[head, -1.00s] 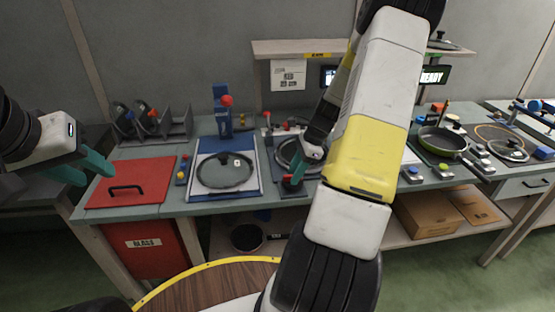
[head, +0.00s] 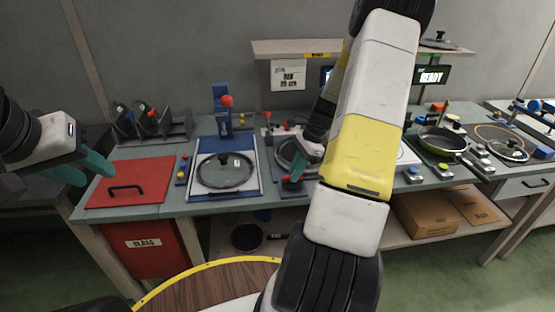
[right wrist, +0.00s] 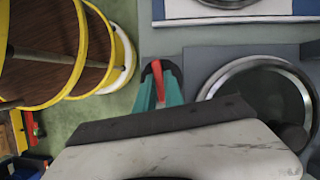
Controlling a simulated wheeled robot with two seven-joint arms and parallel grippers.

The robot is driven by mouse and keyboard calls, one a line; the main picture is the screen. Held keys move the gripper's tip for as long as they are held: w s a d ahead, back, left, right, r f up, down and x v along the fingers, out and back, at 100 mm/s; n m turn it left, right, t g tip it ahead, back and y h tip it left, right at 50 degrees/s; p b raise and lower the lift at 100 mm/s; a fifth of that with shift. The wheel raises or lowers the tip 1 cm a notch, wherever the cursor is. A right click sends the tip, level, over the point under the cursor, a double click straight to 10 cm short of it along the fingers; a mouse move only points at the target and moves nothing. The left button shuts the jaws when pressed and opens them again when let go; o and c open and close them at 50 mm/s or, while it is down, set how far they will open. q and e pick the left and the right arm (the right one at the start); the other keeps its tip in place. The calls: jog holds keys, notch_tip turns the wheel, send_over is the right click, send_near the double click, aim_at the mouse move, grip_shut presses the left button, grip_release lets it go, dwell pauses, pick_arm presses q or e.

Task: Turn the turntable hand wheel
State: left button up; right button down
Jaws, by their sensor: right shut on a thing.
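The turntable (head: 284,158) is a dark round disc with a pale metal rim, on the bench in the middle of the head view. Its rim also shows at the right of the right wrist view (right wrist: 222,85). A red handle (right wrist: 157,80), seemingly that of the hand wheel, stands between the teal fingers of my right gripper (right wrist: 158,92), which is shut on it. In the head view this gripper (head: 298,172) is at the bench's front edge, and my forearm hides part of the area. The rest of the wheel is mostly hidden. My left gripper (head: 84,167) is open and empty at the far left.
Left of the turntable, a glass lid (head: 224,172) lies on a blue-edged plate beside a blue press (head: 222,108). A red hatch (head: 130,172) with a black handle is further left. A green pan (head: 436,142) sits on the right. A round wood-topped stand (head: 210,290) is in front.

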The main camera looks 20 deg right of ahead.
jog(key=n+g, duration=0.1)
jog(key=n, duration=0.3)
jog(key=shift+w+n+g, duration=0.2)
jog(key=shift+n+g, duration=0.1)
jog(key=shift+g, duration=0.1)
jog(key=n, duration=0.2)
jog(key=n+g+h, duration=0.1)
jog(key=n, duration=0.1)
jog(key=shift+w+a+n+g, duration=0.1)
jog(key=shift+n+g, duration=0.2)
jog(key=n+h, duration=0.1)
jog(key=n, duration=0.1)
jog(key=n+g, duration=0.1)
jog(key=n, duration=0.1)
jog(key=shift+a+r+n+h, duration=0.1)
jog(key=shift+n+h, duration=0.2)
jog(key=shift+h, duration=0.1)
jog(key=shift+w+n+h, duration=0.1)
jog(key=shift+n+h, duration=0.6)
jog(key=shift+n, duration=1.3)
jog(key=c, duration=1.4)
grip_release()
jog(key=shift+a, duration=0.1)
jog(key=shift+c, duration=0.2)
jog(key=v, duration=0.7)
jog(key=shift+w+r, duration=0.25)
